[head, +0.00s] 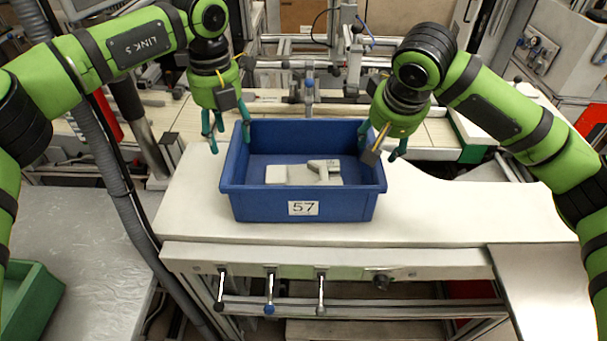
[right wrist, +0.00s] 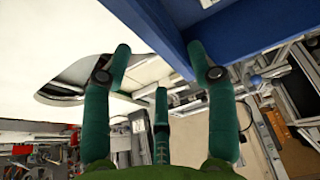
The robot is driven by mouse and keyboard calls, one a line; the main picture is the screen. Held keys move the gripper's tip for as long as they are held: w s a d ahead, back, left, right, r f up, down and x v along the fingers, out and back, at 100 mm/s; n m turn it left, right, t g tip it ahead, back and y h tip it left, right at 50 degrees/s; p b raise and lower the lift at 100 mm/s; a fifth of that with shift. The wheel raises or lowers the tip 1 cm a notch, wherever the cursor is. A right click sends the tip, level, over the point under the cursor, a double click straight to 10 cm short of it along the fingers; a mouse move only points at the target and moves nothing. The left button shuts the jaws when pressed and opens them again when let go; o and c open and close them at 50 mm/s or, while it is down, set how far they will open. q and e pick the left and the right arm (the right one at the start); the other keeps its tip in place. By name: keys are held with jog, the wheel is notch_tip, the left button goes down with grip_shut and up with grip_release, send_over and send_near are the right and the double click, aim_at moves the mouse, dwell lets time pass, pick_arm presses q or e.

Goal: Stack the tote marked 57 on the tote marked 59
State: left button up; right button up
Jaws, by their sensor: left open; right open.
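The blue tote marked 57 (head: 304,208) stands upright on the white worktop, with a grey part (head: 305,173) lying inside. My left gripper (head: 226,130) is open at the tote's left rear corner, its fingers pointing down near the rim. My right gripper (head: 383,142) is open at the right rear corner, fingers down. In the right wrist view its fingers (right wrist: 160,75) are apart close to the tote's blue wall (right wrist: 235,32); I cannot tell whether they touch it. No tote with a readable 59 shows.
A green tote (head: 28,310), cut off by the frame, sits on a grey table (head: 90,245) at lower left; no marking on it is readable. The white worktop (head: 450,210) is clear to the right of the blue tote. Frames and equipment stand behind.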

aim_at(229, 149)
pick_arm(q)
notch_tip(229, 149, down, 4)
jog(key=shift+s+f, duration=0.1)
jog(key=shift+f, duration=0.15)
pick_arm(e)
jog(key=x, duration=0.4)
jog(key=shift+f, duration=0.2)
pick_arm(q)
jog(key=shift+f, duration=0.1)
pick_arm(e)
jog(key=shift+w+f, duration=0.1)
jog(key=shift+w, duration=0.05)
pick_arm(q)
grip_shut()
pick_arm(e)
grip_shut()
